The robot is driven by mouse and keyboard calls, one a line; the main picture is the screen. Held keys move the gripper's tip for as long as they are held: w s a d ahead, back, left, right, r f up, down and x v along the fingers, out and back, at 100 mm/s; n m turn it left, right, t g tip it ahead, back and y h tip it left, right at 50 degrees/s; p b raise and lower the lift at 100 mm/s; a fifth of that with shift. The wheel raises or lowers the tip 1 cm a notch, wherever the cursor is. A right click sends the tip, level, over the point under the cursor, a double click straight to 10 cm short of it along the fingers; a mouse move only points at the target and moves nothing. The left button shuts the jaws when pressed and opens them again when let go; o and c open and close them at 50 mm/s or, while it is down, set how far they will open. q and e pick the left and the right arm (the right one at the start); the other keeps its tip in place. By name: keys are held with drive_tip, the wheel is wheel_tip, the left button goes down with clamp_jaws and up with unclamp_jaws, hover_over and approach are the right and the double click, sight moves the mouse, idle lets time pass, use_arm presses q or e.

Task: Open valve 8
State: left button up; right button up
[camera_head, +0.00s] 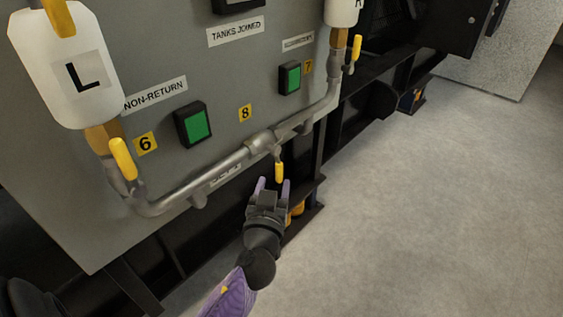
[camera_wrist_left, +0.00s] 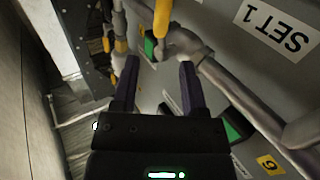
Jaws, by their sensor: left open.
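Valve 8 has a yellow handle (camera_head: 279,172) hanging down from the horizontal pipe (camera_head: 205,182), below the yellow 8 label (camera_head: 245,113). In the left wrist view the yellow handle (camera_wrist_left: 162,18) shows at the top, ahead of the fingers. My left gripper (camera_head: 273,186) is open just below and around the handle's lower end in the head view. In the left wrist view its two purple-grey fingers (camera_wrist_left: 156,82) are apart with nothing between them. I cannot tell whether a finger touches the handle. My right gripper is not in view.
Valve 6 handle (camera_head: 123,159) is at the left, under the white L tank (camera_head: 68,65). Valve 7 handle (camera_head: 356,48) is at the upper right. Green indicators (camera_head: 194,123) sit on the grey panel. Black frame rails lie below the pipe. The floor at right is clear.

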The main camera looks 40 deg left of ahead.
sight(279, 166)
use_arm(q)
drive_tip(key=b+x, duration=0.1)
drive_tip(key=x, duration=0.5)
drive_tip(key=shift+w+a+f, duration=0.1)
drive_tip(key=shift+w+a, duration=0.05)
drive_tip(key=shift+w, duration=0.15)
drive_tip(key=shift+w+a, duration=0.2)
drive_tip(key=shift+w, duration=0.15)
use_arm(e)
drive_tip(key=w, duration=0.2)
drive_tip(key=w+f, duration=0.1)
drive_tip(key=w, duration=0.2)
use_arm(q)
clamp_jaws()
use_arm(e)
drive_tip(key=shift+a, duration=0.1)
